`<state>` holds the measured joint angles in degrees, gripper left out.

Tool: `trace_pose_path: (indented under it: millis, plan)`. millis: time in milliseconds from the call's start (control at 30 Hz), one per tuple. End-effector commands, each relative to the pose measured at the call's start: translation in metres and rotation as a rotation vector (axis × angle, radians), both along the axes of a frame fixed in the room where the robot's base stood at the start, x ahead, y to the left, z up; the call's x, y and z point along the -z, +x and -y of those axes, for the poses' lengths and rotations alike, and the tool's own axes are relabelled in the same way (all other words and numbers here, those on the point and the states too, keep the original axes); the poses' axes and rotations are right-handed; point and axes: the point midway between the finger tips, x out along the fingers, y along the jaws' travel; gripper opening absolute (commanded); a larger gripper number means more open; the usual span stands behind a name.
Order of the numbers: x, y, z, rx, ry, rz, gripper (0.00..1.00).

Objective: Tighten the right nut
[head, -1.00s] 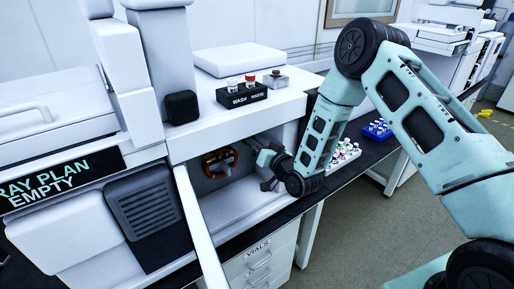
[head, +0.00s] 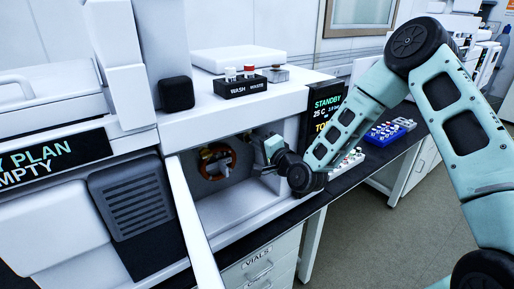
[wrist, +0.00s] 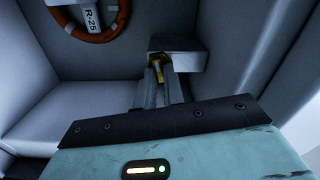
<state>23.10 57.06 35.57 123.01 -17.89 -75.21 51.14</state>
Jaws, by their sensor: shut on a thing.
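In the wrist view my gripper (wrist: 155,84) is shut on a small brass-coloured nut (wrist: 160,63). The nut sits at the end of a grey block (wrist: 180,61) inside the white compartment. The fingers cover part of the nut, so its seating cannot be seen. In the head view my gripper (head: 250,143) reaches into the open compartment from the right, and the nut it holds cannot be made out there. An orange-brown ring (head: 229,171) is on the compartment's back wall; it also shows at the top left of the wrist view (wrist: 112,30), with a grey part marked R-25.
The open door (head: 196,215) stands at the compartment's left. A WASH/WASTE bottle holder (head: 240,88) is on top. A STANDBY display (head: 326,108) is right of the opening. A blue vial rack (head: 388,133) and a white vial rack (head: 350,160) stand on the dark bench.

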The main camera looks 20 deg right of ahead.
Motion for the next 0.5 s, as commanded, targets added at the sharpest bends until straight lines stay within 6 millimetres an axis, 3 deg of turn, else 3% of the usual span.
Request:
trace_pose_path:
  millis: [500]
  plan:
    - [0.0024, -0.0002, 0.0011, 0.002, 0.215, -0.073, 0.00]
